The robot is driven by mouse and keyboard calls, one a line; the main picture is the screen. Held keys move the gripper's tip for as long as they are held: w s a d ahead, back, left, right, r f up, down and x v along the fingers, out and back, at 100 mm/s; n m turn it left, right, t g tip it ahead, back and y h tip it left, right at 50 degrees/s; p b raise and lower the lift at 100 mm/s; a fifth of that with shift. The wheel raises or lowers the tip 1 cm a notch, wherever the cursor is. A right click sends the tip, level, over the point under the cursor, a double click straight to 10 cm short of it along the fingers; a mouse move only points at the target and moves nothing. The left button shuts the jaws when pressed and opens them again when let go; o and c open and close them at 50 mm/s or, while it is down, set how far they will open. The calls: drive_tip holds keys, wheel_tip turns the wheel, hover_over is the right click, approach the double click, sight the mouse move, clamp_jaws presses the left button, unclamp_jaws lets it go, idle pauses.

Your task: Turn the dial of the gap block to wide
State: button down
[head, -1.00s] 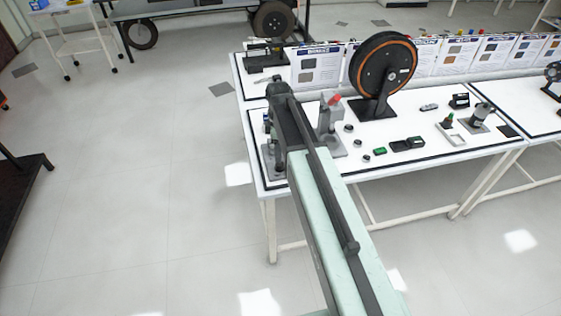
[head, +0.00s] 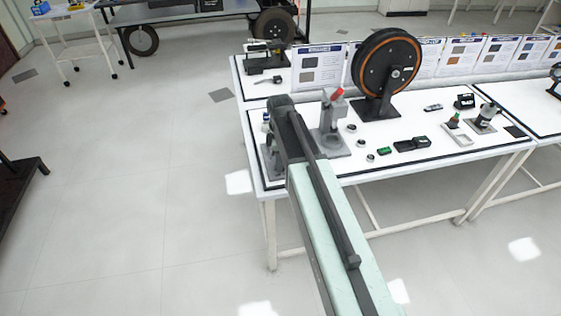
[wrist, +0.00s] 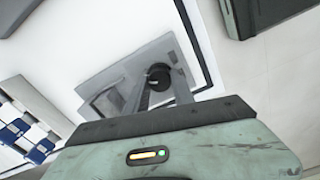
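In the wrist view a round black dial (wrist: 158,75) sits on a grey block (wrist: 125,90) with a flat grey base, which I take for the gap block. My gripper (wrist: 160,80) reaches toward it, its two grey fingers apart with the dial between their tips. Whether the fingers touch the dial I cannot tell. The dial's setting and any marks are not readable. In the head view my arm hides most of the grey block (head: 269,165) near the table's left end; the dial does not show there.
A grey stand with a red-topped part (head: 331,125) stands close right of my arm. Behind it is a large black wheel (head: 386,72) with an orange ring. Several small parts lie on the white table (head: 400,165) to the right. Open floor (head: 130,200) lies left.

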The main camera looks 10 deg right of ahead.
drive_tip(key=shift+m, duration=0.4)
drive_tip(key=m, duration=0.4)
drive_tip(key=shift+m, duration=0.4)
drive_tip(key=m, duration=0.5)
drive_tip(key=shift+m, duration=0.3)
drive_tip(key=m, duration=0.5)
drive_tip(key=shift+d, duration=0.1)
drive_tip(key=m, duration=0.5)
drive_tip(key=shift+m, duration=0.4)
drive_tip(key=c, duration=1.1)
unclamp_jaws()
drive_tip(key=shift+o, duration=0.2)
